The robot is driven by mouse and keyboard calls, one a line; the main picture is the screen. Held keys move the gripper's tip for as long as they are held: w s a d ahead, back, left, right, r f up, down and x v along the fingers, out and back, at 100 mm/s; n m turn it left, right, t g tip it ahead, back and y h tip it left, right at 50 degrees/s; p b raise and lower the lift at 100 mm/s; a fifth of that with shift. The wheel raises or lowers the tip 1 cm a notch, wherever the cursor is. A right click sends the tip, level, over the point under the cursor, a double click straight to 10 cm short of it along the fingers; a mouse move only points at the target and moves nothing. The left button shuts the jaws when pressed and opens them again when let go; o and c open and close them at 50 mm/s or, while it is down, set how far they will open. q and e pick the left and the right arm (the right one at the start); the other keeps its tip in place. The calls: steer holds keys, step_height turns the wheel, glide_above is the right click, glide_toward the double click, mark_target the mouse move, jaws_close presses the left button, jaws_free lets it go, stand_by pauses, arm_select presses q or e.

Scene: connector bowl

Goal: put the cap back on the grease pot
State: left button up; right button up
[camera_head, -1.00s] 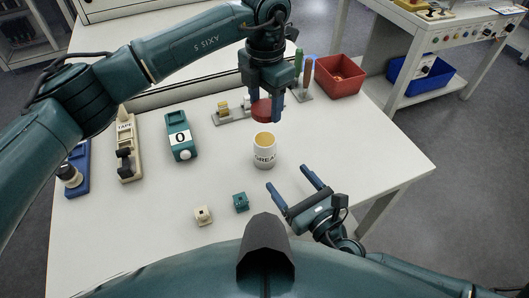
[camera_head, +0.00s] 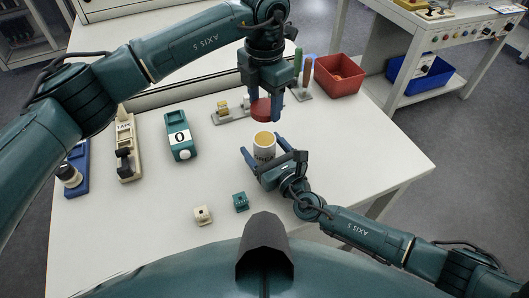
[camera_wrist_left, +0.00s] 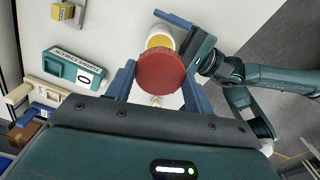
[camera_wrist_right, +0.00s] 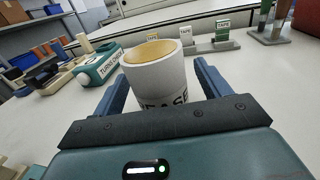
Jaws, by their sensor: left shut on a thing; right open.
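The white grease pot (camera_head: 264,150) stands upright on the table with its top open and yellow grease showing. It also shows in the right wrist view (camera_wrist_right: 158,75). My left gripper (camera_head: 265,112) is shut on the red cap (camera_head: 261,108) and holds it above and slightly behind the pot. The cap also shows in the left wrist view (camera_wrist_left: 160,74), where it partly covers the pot (camera_wrist_left: 160,37). My right gripper (camera_head: 262,156) is open, low at the table, with its fingers on either side of the pot. Whether they touch it I cannot tell.
A teal counter block (camera_head: 180,138), a cream tape dispenser (camera_head: 127,150) and a blue-based device (camera_head: 75,170) stand on the left. A small teal block (camera_head: 240,202) and a cream block (camera_head: 203,214) lie in front. A red bin (camera_head: 338,76) stands at the back right.

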steer(key=shift+c, duration=0.6)
steer(key=c, duration=1.3)
arm_select(q)
glide_above(265, 138)
steer(key=shift+f, duration=2.5)
arm_select(e)
steer(key=shift+c, duration=0.3)
